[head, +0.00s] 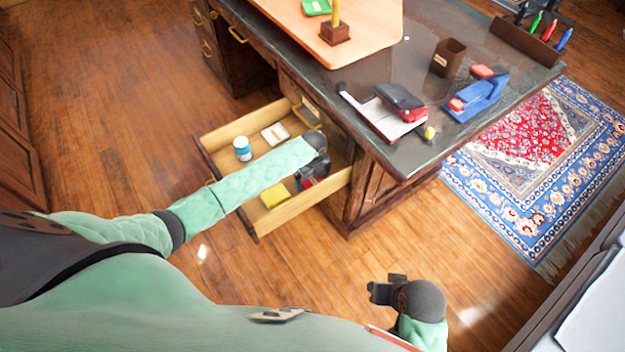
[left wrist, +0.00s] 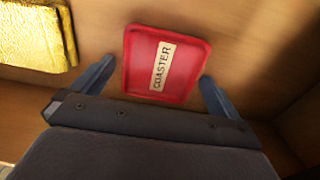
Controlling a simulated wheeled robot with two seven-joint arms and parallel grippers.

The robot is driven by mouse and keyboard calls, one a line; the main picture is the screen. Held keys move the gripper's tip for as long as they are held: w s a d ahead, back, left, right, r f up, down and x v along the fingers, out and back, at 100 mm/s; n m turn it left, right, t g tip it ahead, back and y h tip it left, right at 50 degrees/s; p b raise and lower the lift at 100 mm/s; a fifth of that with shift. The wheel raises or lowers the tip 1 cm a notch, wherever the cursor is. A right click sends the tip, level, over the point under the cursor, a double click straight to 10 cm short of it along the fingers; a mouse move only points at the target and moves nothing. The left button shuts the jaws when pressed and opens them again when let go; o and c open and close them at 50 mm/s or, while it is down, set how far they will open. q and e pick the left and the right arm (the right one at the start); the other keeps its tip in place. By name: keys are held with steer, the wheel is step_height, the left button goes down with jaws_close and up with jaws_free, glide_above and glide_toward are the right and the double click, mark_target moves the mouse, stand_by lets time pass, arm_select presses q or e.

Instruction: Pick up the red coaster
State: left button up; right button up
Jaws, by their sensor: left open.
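The red coaster (left wrist: 165,64), with a pale label reading "COASTER", lies flat on the wooden floor of the open drawer (head: 206,160). In the left wrist view it lies between the two blue fingers of my left gripper (left wrist: 155,85), which are apart and empty. In the head view my left gripper (head: 313,177) is low inside the drawer, and the arm and gripper mostly hide the coaster; only a little red shows beside the fingers. My right gripper (head: 387,288) is in front of the desk, away from the drawer; its jaw opening is unclear.
The drawer also holds a white bottle with a blue label (head: 242,151), a small whitish item (head: 275,134) and a yellow block (head: 274,196). Drawer walls surround my left gripper. The desk top (head: 385,150) overhangs to the right, with a blue stapler-like object (head: 478,97).

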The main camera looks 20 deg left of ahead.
arm_select(q)
steer(key=c, duration=0.9)
steer(key=shift+c, duration=0.2)
steer(key=shift+r, duration=0.15)
